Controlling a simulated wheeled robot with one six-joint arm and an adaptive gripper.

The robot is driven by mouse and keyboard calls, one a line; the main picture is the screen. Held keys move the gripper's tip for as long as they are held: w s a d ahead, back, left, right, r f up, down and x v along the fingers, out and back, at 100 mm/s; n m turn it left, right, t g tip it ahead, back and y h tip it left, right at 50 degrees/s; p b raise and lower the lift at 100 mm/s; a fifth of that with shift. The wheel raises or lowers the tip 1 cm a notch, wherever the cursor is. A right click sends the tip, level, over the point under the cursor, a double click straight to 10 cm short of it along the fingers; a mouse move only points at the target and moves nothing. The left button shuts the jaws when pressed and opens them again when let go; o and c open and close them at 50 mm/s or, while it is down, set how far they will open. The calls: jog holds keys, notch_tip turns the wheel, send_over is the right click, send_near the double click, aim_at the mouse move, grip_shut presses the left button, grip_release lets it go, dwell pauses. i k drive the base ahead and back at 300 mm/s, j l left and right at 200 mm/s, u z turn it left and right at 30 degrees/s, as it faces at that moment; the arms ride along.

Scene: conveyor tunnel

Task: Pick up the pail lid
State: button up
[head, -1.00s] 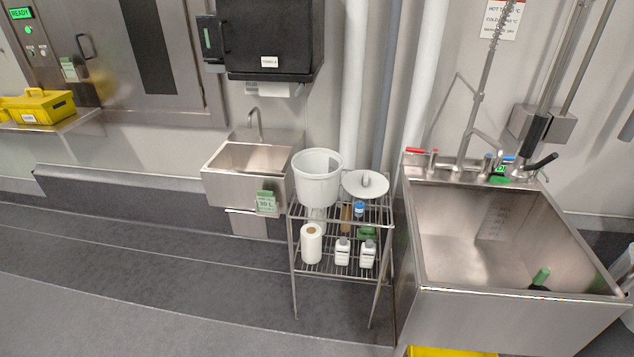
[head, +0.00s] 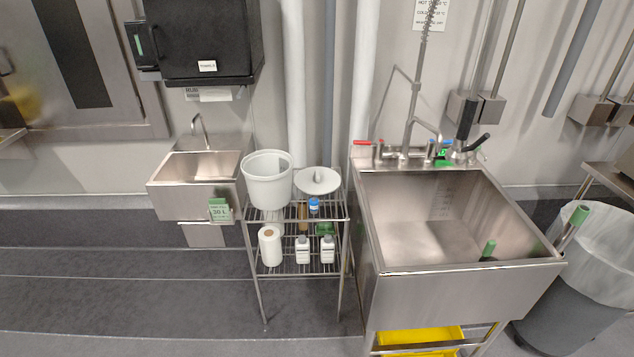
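The pail lid (head: 318,181) is a white round disc with a small grey upright handle at its middle. It lies on the top shelf of a wire rack (head: 297,212), at the right side. The white pail (head: 267,181) stands upright and open next to it on the left, on the same shelf. The lid lies beside the pail, not on it. My gripper is not in view.
The large steel sink (head: 460,290) stands close right of the rack. A small hand sink (head: 196,200) is at the left. Bottles (head: 302,249) and a paper roll (head: 269,247) are on the lower shelf. A lined bin (head: 575,290) stands far right. Floor in front is clear.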

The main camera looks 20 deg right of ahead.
aim_at(312, 180)
jog(key=i+j+z, duration=0.1)
jog(key=z, duration=0.25)
jog(key=i+j+z, duration=0.1)
jog(key=j+z, duration=0.3)
jog(key=i+j+z, duration=0.15)
jog(key=j, duration=0.55)
jog(key=i+j+z, duration=0.2)
jog(key=j, duration=0.55)
jog(key=j+z, duration=0.15)
jog(key=j, duration=0.55)
jog(key=i+j, duration=0.1)
jog(key=j, duration=0.55)
jog(key=i+j, duration=0.1)
jog(key=j, duration=0.55)
jog(key=i+j, duration=0.1)
jog(key=j, duration=0.6)
jog(key=i, duration=0.9)
